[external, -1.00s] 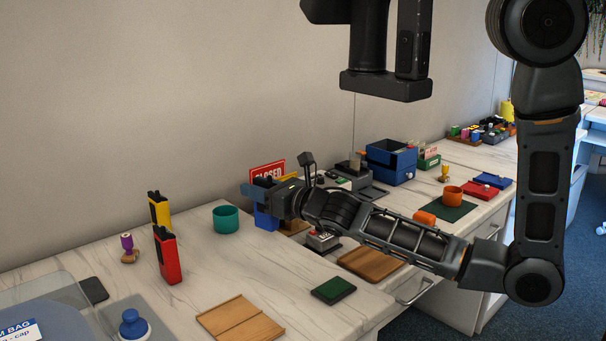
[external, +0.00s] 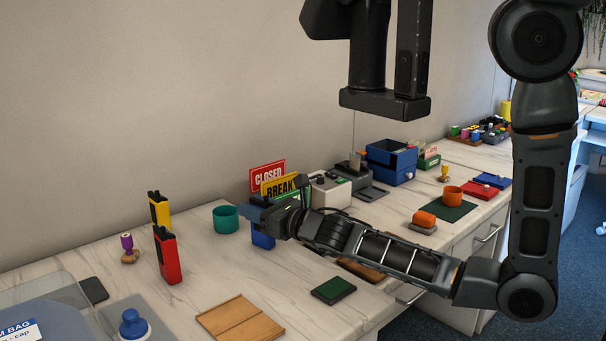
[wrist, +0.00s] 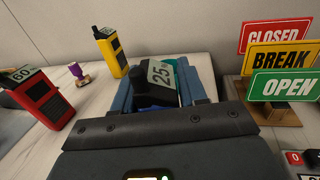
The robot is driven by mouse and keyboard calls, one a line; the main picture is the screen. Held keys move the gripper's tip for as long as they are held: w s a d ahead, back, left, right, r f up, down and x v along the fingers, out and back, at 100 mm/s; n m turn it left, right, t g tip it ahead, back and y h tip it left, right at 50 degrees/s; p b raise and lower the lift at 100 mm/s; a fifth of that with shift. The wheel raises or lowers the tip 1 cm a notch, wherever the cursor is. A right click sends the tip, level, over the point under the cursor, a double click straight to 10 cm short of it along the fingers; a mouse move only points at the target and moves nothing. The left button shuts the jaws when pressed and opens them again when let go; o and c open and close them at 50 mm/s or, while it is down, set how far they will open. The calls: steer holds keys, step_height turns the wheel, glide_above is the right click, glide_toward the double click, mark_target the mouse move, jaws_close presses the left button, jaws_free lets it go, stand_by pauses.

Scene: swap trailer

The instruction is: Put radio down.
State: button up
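My gripper (external: 258,212) is shut on a blue radio (external: 262,239), held upright over the near white marble counter, right of the teal cup (external: 225,219). Whether the radio's base touches the counter is unclear. In the wrist view the radio's dark top (wrist: 150,90) with a "25" tag sits between the blue fingers; its lower body is mostly hidden. A red radio (external: 167,256) tagged "60" and a yellow radio (external: 159,209) stand upright at the left.
Stacked signs (wrist: 283,57) stand close on the right. A purple-handled stamp (external: 128,248), wooden board (external: 240,318) and green pad (external: 333,290) lie on the counter. Bare counter (external: 215,275) lies in front of the cup, between the red radio and my gripper.

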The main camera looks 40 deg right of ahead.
steer(key=o, duration=0.3)
steer(key=shift+o, duration=0.2)
steer(key=shift+f+b, duration=0.15)
steer(key=shift+b, duration=0.3)
steer(key=b+v, duration=0.1)
steer(key=v, duration=0.5)
steer(key=shift+s+b, duration=0.3)
steer(key=shift+s, duration=0.05)
steer(key=shift+s+d, duration=0.15)
steer(key=shift+s, duration=0.4)
